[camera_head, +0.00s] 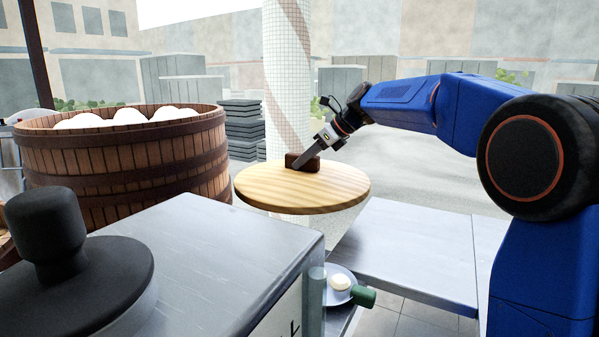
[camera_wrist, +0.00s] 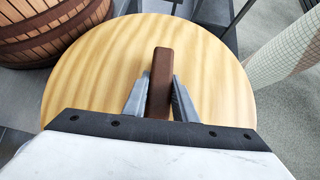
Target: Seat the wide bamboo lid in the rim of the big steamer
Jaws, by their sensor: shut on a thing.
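The wide bamboo lid (camera_head: 302,190) is a round, pale wooden disc with a dark brown block handle (camera_head: 303,162). My gripper (camera_head: 308,158) is shut on that handle and holds the lid roughly level in the air, right of the big steamer. In the wrist view the lid (camera_wrist: 90,75) fills the middle, and the handle (camera_wrist: 160,80) stands between the two fingers of my gripper (camera_wrist: 160,98). The big steamer (camera_head: 125,158) is a dark brown slatted tub at the left, its top open with several white buns (camera_head: 130,117) inside. Its side also shows in the wrist view (camera_wrist: 45,30).
A grey metal counter (camera_head: 200,260) lies in front of the steamer and lid. A black knobbed lid (camera_head: 75,270) stands at front left. A lower grey table (camera_head: 410,255) is at right. A tiled pillar (camera_head: 290,80) rises behind the lid. A small plate (camera_head: 342,297) sits below.

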